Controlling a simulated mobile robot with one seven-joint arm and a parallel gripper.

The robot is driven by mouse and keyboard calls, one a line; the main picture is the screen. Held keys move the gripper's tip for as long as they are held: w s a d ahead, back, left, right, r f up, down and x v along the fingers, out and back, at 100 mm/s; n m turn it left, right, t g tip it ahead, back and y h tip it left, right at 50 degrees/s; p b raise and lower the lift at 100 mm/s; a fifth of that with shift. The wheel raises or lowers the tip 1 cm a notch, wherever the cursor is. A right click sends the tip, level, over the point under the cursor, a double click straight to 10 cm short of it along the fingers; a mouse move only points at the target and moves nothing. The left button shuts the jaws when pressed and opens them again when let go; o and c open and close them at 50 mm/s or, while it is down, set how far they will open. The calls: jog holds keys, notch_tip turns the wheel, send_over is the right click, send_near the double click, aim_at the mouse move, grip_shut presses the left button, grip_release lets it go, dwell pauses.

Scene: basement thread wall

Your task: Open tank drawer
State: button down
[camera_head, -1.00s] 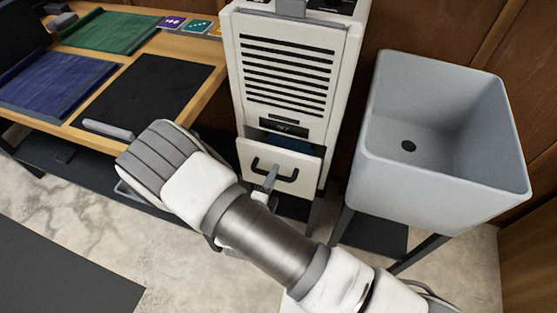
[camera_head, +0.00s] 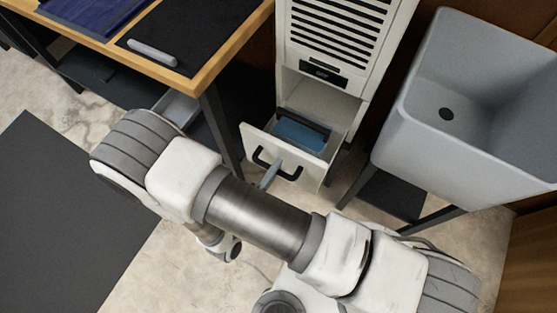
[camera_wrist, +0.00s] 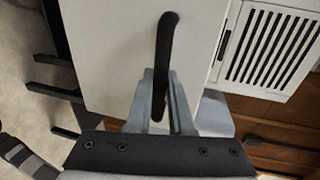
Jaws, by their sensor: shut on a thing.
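The tank drawer (camera_head: 254,137) is at the bottom of a tall white cabinet (camera_head: 385,60) and stands pulled out. A blue tank (camera_head: 298,133) with a dark rim sits inside it. The drawer front has a black bar handle (camera_head: 262,156). My gripper (camera_head: 272,172) is at the drawer front, mostly hidden behind my arm in the head view. In the wrist view, my gripper (camera_wrist: 160,105) is shut on the black handle (camera_wrist: 166,45), with the white drawer front (camera_wrist: 110,50) behind it.
A grey sink (camera_head: 400,135) on dark legs stands right of the cabinet. A wooden-edged table (camera_head: 225,60) with dark mats and a grey bar (camera_head: 152,51) is at the left. A dark floor mat (camera_head: 60,220) lies at lower left.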

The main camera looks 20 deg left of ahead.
jog(key=c, duration=0.8)
grip_release()
jog(key=shift+s, duration=0.1)
